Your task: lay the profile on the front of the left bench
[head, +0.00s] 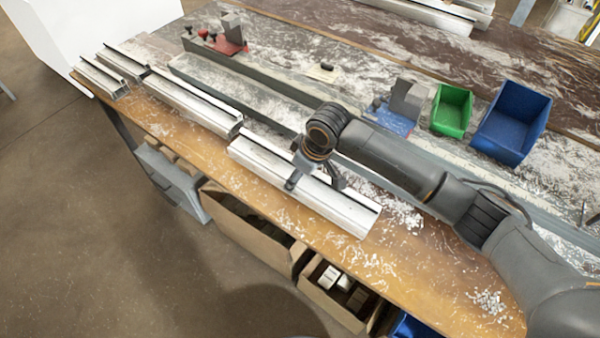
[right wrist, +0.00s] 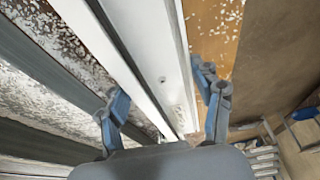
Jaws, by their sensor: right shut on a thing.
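A silver aluminium profile (head: 343,212) lies along the front edge of the wooden bench top (head: 415,265) in the head view, parallel to that edge. My right gripper (head: 314,181) reaches down over the profile's middle, with one finger on each long side. In the right wrist view the profile (right wrist: 165,62) runs between the blue fingertips of my right gripper (right wrist: 160,105), which is shut on it. Whether the profile rests fully on the wood or hangs slightly above it, I cannot tell. My left gripper is not in view.
More profiles (head: 190,100) lie in line along the front edge to the left. Behind are a red clamp (head: 230,45), a blue clamp (head: 392,122), a green bin (head: 451,110) and a blue bin (head: 512,120). Shavings cover the bench. Cardboard boxes (head: 245,232) stand below.

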